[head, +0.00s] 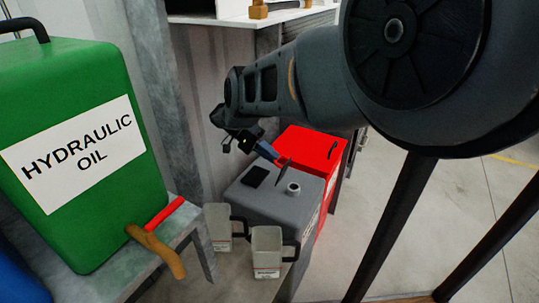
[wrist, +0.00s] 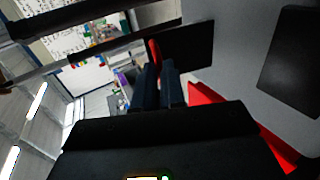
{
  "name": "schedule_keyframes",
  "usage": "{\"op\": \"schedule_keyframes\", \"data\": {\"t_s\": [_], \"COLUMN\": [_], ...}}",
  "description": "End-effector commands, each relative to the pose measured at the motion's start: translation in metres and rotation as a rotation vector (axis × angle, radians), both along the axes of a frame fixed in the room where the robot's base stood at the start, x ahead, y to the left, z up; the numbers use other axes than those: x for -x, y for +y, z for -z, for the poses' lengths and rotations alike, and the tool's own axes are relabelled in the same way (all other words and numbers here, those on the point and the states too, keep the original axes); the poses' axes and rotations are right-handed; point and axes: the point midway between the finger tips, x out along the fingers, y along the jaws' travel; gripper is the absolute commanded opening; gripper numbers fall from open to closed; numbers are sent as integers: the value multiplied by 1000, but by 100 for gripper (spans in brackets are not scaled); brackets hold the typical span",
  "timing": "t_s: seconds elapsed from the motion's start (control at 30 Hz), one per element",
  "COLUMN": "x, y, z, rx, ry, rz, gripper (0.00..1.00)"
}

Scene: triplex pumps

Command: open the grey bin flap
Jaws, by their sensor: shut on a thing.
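The grey bin (head: 272,199) stands in the middle of the head view. A black rectangular patch (head: 254,177), which looks like its opening, shows on its top; a black rectangle also shows in the wrist view (wrist: 292,50). A thin dark plate, apparently the flap (head: 284,168), stands up from the bin top, nearly edge-on. My gripper (head: 276,158) reaches down to it from the upper left. In the wrist view, my gripper's fingers (wrist: 160,82) are close together at the near edge of the dark flap (wrist: 188,48). The exact contact is hard to see.
A red bin (head: 308,150) with a black handle is right behind the grey one. Two pale jugs (head: 267,255) are in front. A green hydraulic oil can (head: 70,150) is at left. Open floor lies at right.

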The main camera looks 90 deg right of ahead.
Motion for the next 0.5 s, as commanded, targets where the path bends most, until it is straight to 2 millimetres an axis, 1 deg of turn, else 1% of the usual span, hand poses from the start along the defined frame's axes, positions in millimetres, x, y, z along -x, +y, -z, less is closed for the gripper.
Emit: {"op": "schedule_keyframes", "data": {"t_s": [0.03,0.07,0.3,0.5], "x": [1,1,0,0], "y": [0,0,0,0], "z": [2,2,1,0], "rx": [1,1,0,1], "ry": [-2,-2,-1,-1], "rz": [-1,-1,0,0], "gripper": [0,13,36,36]}}
